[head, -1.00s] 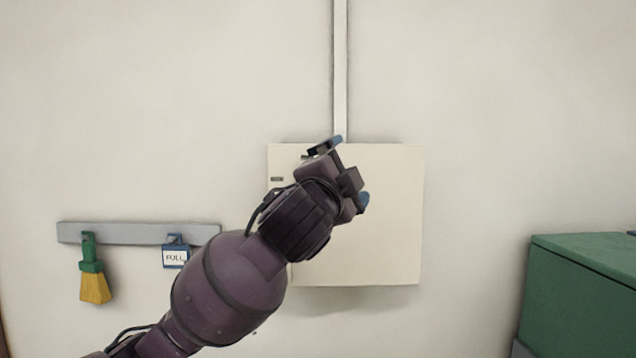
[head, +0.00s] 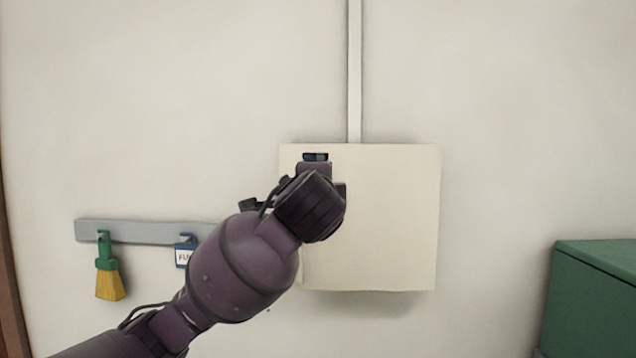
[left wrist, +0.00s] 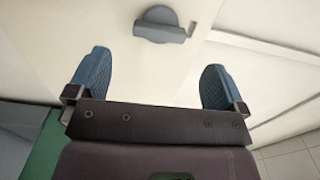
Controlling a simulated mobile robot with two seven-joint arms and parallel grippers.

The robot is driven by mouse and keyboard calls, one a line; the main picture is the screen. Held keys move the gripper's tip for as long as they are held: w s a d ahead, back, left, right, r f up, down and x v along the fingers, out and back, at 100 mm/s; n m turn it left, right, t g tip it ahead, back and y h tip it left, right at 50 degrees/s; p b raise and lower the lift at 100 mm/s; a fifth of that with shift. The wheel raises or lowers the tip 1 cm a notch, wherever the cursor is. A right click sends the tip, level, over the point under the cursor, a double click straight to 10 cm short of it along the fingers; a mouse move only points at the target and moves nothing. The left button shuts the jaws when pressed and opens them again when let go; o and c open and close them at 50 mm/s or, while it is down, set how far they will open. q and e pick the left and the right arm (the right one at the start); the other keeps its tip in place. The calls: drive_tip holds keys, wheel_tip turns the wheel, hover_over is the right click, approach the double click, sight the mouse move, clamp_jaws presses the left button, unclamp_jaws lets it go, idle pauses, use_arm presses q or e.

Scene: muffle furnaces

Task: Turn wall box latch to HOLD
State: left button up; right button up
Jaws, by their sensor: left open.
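The cream wall box (head: 390,220) is on the wall in the middle of the head view. Its latch, a grey-blue round knob with a raised bar (left wrist: 163,25), shows at the top of the left wrist view, with a small dark slot beside it. In the head view the latch is hidden behind my arm. My left gripper (head: 316,157) is in front of the upper left part of the box. In the left wrist view my left gripper (left wrist: 155,85) is open and empty, its blue fingers apart, with the latch ahead between them and not touched. My right gripper is not in view.
A grey rail (head: 140,231) on the wall at left carries a green and yellow brush (head: 108,275) and a blue-framed tag (head: 184,252). A green cabinet (head: 590,300) stands at lower right. A conduit (head: 355,70) runs up from the box.

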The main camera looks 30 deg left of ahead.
use_arm(q)
drive_tip(key=x, duration=0.6)
drive_tip(key=shift+w, duration=0.2)
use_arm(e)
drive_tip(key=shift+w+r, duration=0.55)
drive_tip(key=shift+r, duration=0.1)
use_arm(q)
drive_tip(key=shift+a, duration=0.1)
drive_tip(key=shift+c, duration=0.2)
drive_tip(key=c, duration=0.9)
drive_tip(key=shift+p, duration=0.3)
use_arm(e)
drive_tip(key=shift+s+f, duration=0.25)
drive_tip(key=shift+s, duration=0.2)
